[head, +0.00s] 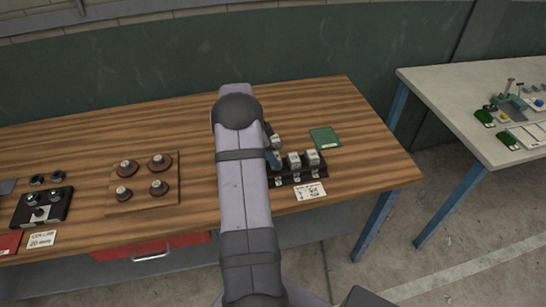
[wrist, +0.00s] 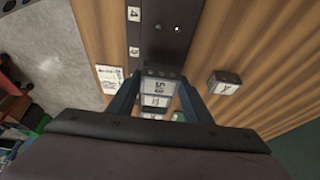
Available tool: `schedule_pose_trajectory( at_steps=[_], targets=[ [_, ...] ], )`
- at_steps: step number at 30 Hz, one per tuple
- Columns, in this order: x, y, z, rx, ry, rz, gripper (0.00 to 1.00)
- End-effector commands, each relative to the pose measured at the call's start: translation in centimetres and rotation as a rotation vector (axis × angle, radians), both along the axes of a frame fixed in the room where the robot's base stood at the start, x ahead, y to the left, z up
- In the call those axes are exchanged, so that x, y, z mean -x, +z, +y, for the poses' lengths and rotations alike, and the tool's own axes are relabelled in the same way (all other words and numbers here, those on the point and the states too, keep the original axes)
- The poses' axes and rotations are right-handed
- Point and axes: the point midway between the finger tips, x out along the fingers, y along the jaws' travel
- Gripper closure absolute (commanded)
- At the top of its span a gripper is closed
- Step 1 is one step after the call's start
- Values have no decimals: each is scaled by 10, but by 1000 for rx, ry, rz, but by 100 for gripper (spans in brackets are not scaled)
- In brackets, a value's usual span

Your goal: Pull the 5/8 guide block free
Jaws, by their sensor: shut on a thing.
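The guide block marked 5/8 (wrist: 157,87) is between the two blue fingers of my gripper (wrist: 157,100) in the wrist view. My gripper is shut on it. The block is over the dark rack (wrist: 160,45); I cannot tell whether it is seated or lifted clear. More white labelled faces show just below it between the fingers. In the head view my arm hides the held block and the left part of the rack (head: 318,178). One blue finger shows beside the arm. Two grey blocks (head: 293,159) (head: 311,157) stand on the rack to the right.
A loose grey block (wrist: 225,82) sits on the wooden table beside the rack. A white card (head: 310,190) lies in front of the rack and a green pad (head: 324,138) behind it. A board with round knobs (head: 143,181) is left of my arm.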

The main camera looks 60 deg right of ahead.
Motion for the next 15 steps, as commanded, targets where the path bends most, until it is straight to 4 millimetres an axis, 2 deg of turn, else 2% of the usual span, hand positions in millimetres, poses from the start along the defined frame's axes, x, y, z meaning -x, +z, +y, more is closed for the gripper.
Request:
schedule_pose_trajectory(
  at_steps=[15],
  targets=[
    [0, 5, -1, 2, 1, -1, 77]
  ],
)
